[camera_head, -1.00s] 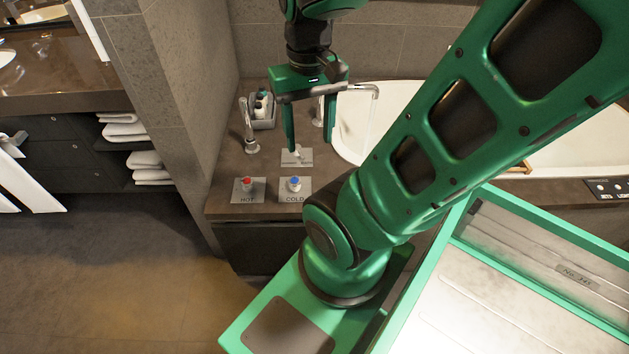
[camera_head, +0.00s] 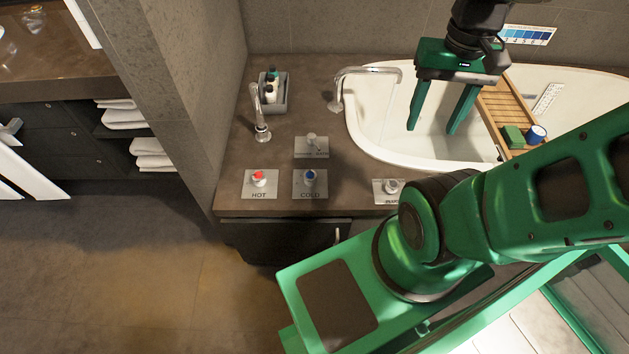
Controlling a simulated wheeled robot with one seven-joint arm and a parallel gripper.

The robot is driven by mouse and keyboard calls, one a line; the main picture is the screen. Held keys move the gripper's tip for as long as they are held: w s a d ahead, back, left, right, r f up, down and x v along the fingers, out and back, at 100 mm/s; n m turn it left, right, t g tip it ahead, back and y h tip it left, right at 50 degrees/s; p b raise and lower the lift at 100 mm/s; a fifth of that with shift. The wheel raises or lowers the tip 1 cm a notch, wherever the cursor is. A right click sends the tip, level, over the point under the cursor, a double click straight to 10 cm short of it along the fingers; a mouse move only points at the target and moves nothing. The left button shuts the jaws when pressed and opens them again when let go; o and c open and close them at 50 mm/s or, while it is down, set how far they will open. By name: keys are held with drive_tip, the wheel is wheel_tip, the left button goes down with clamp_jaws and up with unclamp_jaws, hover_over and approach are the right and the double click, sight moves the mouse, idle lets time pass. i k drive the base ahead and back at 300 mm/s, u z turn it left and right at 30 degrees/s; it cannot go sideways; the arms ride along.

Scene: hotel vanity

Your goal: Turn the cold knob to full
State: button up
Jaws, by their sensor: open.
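The cold knob (camera_head: 309,178) has a blue top and sits on a grey metal plate marked COLD (camera_head: 310,193), near the front edge of the stone counter. The hot knob (camera_head: 259,178), with a red top, sits on its own plate just to the left. My gripper (camera_head: 432,132) is open and empty, its two green fingers pointing down over the bathtub. It is to the right of and farther back than the cold knob, well apart from it. Nothing hides the cold knob; its exact turn angle is too small to tell.
A lever plate (camera_head: 312,147) lies behind the cold knob, and another knob plate (camera_head: 386,190) to its right, partly hidden by my arm. Two chrome spouts (camera_head: 261,115) (camera_head: 362,75), a grey bottle caddy (camera_head: 273,95), the bathtub (camera_head: 385,145) and a wooden bath tray (camera_head: 500,105) stand farther back.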

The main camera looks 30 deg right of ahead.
sight(309, 177)
drive_tip(key=u, duration=0.6)
drive_tip(key=k, duration=1.3)
drive_tip(key=z, duration=0.8)
drive_tip(key=i, duration=1)
drive_tip(key=u, duration=0.05)
